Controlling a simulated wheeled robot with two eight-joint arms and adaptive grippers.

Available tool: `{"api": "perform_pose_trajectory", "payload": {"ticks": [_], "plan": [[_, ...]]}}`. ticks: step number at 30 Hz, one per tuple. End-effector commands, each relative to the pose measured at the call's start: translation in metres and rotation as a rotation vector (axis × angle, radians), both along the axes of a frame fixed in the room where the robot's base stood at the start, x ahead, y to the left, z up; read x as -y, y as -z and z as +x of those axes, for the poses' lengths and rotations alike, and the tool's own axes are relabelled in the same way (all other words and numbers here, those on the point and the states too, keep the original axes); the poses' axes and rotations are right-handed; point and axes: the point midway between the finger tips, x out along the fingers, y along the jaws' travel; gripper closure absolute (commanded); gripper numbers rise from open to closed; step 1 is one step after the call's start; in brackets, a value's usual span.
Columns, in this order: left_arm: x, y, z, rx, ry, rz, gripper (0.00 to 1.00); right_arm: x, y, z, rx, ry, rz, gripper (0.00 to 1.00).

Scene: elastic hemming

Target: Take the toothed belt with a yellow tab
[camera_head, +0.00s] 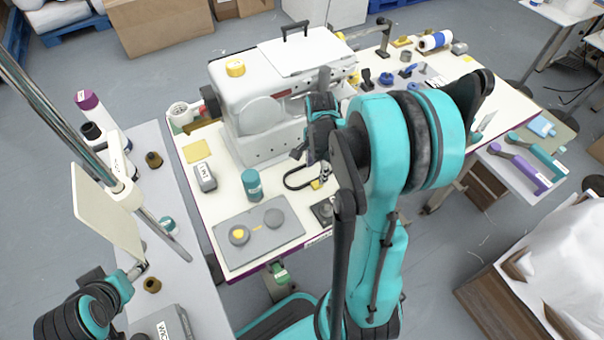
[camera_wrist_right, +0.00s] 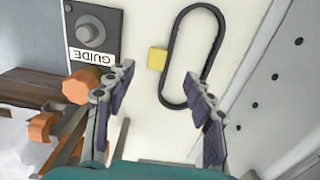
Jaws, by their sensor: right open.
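The toothed belt (camera_wrist_right: 170,60) is a black oval loop lying on the white table, with a yellow tab (camera_wrist_right: 157,59) on its side. In the head view the belt (camera_head: 290,183) lies in front of the white machine, partly hidden by my right arm, and its yellow tab (camera_head: 315,184) shows beside the gripper. My right gripper (camera_wrist_right: 160,100) is open above the belt, its fingers apart at either side of the near end of the loop, and holds nothing. My left gripper (camera_head: 138,272) is at the lower left, far from the belt, by a pale flat panel; its jaws are unclear.
A grey block labelled GUIDE (camera_wrist_right: 92,35) lies beside the belt. The white sewing machine (camera_head: 262,110) stands behind it. A teal cylinder (camera_head: 252,185) and a grey mat (camera_head: 230,254) with round pieces are to the left.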

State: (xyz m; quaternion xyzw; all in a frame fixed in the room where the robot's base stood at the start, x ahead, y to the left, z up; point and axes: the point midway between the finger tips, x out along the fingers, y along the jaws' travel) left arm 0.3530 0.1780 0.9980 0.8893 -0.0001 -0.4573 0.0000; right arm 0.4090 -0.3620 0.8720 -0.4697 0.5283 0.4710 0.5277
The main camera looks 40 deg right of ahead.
Motion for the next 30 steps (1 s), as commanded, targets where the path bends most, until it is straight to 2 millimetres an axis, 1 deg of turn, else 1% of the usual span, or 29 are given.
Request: {"api": "perform_pose_trajectory", "payload": {"ticks": [1, 5, 9, 12, 15, 20, 21, 23, 24, 26, 27, 30], "plan": [[0.000, 0.005, 0.000, 0.000, 0.000, 0.000, 0.35, 0.000, 0.008, 0.000, 0.001, -0.001, 0.000, 0.47], [0.000, 0.012, 0.000, 0.000, 0.000, 0.000, 0.35, 0.000, 0.019, 0.000, 0.001, -0.002, 0.000, 0.47], [0.000, 0.027, 0.000, 0.000, 0.000, 0.000, 0.35, 0.002, 0.042, -0.002, 0.002, -0.003, -0.001, 0.47], [0.000, 0.034, 0.000, 0.000, 0.000, 0.000, 0.35, 0.002, 0.056, -0.001, 0.002, -0.004, -0.001, 0.47], [0.000, 0.035, 0.000, 0.000, 0.000, 0.000, 0.35, 0.001, 0.061, -0.002, 0.002, -0.004, -0.001, 0.47], [0.000, 0.033, 0.000, 0.000, 0.000, 0.000, 0.35, 0.001, 0.059, -0.002, 0.002, -0.004, -0.001, 0.47], [0.000, 0.033, 0.000, 0.000, 0.000, 0.000, 0.35, 0.001, 0.059, -0.002, 0.002, -0.004, -0.001, 0.52], [0.000, 0.033, 0.000, 0.000, 0.000, 0.000, 0.35, 0.001, 0.059, -0.002, 0.002, -0.005, -0.001, 0.68], [0.000, 0.033, 0.000, 0.000, 0.000, 0.000, 0.35, 0.001, 0.059, -0.002, 0.002, -0.005, -0.001, 0.78], [0.000, 0.033, 0.000, 0.000, 0.000, 0.000, 0.35, 0.001, 0.059, -0.002, 0.002, -0.005, -0.001, 0.94], [0.000, 0.033, 0.000, 0.000, 0.000, 0.000, 0.35, 0.001, 0.059, -0.002, 0.002, -0.005, -0.001, 1.00], [0.000, 0.033, 0.000, 0.000, 0.000, 0.000, 0.35, 0.001, 0.059, -0.002, 0.002, -0.005, -0.001, 1.00]]}}
